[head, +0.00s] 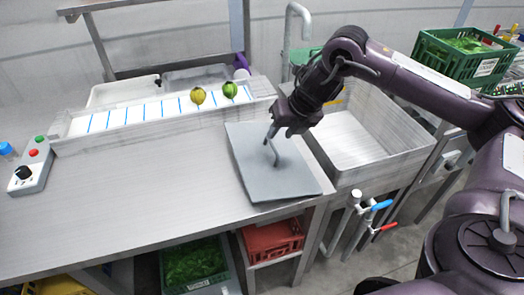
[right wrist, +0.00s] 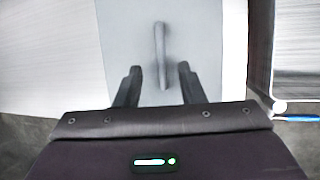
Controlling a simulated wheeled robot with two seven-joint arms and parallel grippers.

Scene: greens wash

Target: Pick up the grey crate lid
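The grey crate lid (head: 285,182) lies flat on the steel counter, left of the sink. Its raised bar handle (head: 273,152) stands near the middle of the lid. My right gripper (head: 276,130) is over the lid, close to the handle. In the right wrist view the lid (right wrist: 205,35) fills the middle, and the handle (right wrist: 160,45) runs lengthwise. The open fingers of my right gripper (right wrist: 160,68) show on either side of the handle's near end, with gaps on both sides. I cannot tell how far above the lid the fingertips are. My left gripper is not in view.
The steel sink (head: 385,160) lies right of the lid. A conveyor strip (head: 150,112) with two round vegetables runs behind. A control box (head: 32,165) stands at left. A green crate (head: 440,60) stands at upper right. A red crate (head: 270,240) sits below. The counter's left middle is clear.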

